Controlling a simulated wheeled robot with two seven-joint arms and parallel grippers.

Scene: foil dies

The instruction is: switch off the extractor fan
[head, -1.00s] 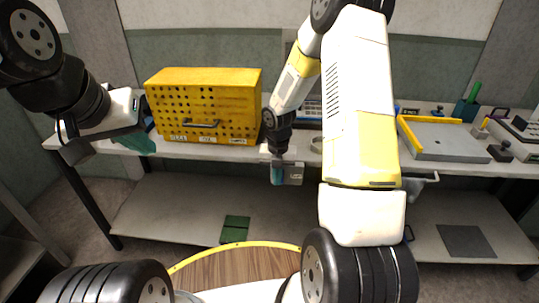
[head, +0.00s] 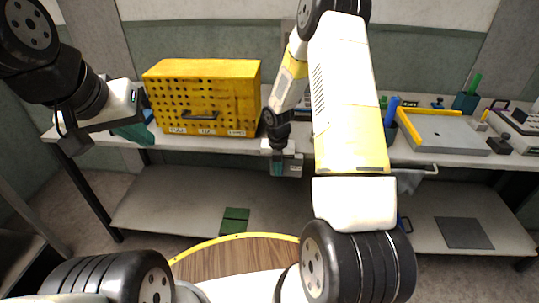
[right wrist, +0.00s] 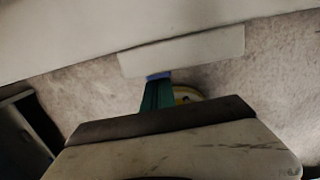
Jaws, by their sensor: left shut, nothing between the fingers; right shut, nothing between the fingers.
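I cannot make out an extractor fan or its switch in either view; my right arm covers part of the wall and bench. My left gripper (head: 135,132), with teal fingers, is at the left end of the bench beside the yellow cabinet. It is shut and empty. My right gripper (head: 278,168) hangs at the bench's front edge, right of the yellow cabinet. It is shut and empty. Its teal fingers (right wrist: 157,95) also show in the right wrist view, above the floor.
The yellow perforated cabinet (head: 203,92) with a dark handle stands on the bench (head: 455,158). A grey board with yellow edges (head: 440,138) and a teal pen cup (head: 466,103) are at right. Below is a lower shelf (head: 175,205) with a green item (head: 235,220).

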